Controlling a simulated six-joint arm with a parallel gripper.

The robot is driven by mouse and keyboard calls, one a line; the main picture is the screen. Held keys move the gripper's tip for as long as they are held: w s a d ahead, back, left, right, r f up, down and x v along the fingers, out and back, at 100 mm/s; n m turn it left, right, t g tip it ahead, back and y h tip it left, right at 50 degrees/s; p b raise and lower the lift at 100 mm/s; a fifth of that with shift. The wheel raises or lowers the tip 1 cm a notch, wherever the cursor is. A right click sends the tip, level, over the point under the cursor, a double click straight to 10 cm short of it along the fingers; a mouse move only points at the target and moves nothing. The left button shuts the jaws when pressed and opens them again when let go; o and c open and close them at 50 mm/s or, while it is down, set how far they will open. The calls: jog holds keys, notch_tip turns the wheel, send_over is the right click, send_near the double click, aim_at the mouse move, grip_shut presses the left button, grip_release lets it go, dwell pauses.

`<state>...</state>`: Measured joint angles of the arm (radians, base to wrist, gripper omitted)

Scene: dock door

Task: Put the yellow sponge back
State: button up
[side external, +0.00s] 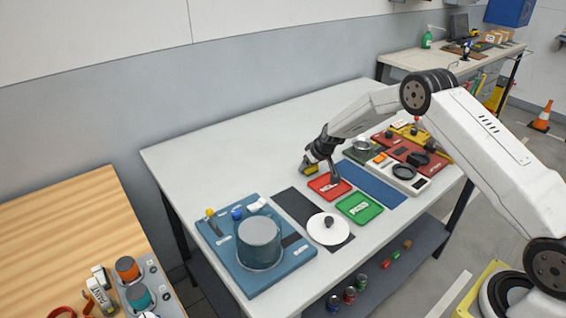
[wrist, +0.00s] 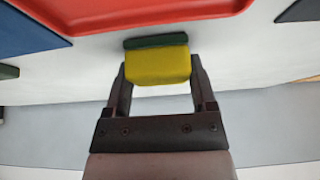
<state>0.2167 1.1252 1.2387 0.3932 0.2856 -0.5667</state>
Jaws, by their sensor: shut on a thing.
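The yellow sponge (wrist: 158,66) has a dark green layer on one face. In the wrist view it sits between the two fingers of my gripper (wrist: 157,80), which is shut on it. In the side external view my gripper (side external: 312,165) is at the far side of the red tray (side external: 345,195), and the sponge (side external: 308,169) shows as a small yellow patch at the fingertips. The red tray's edge also shows at the top of the wrist view (wrist: 150,12). I cannot tell whether the sponge touches the table.
The green tray (side external: 372,216), a blue mat (side external: 376,188) and a black mat (side external: 288,204) with a white lid (side external: 328,230) lie nearby. A blue board (side external: 292,272) with a grey pot (side external: 260,242) stands at the near left. The white table (side external: 230,150) is clear toward the wall.

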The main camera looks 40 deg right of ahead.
jog(key=shift+f, duration=0.15)
jog(key=o, duration=1)
jog(key=shift+v, duration=6.15)
jog(key=shift+w, duration=0.1)
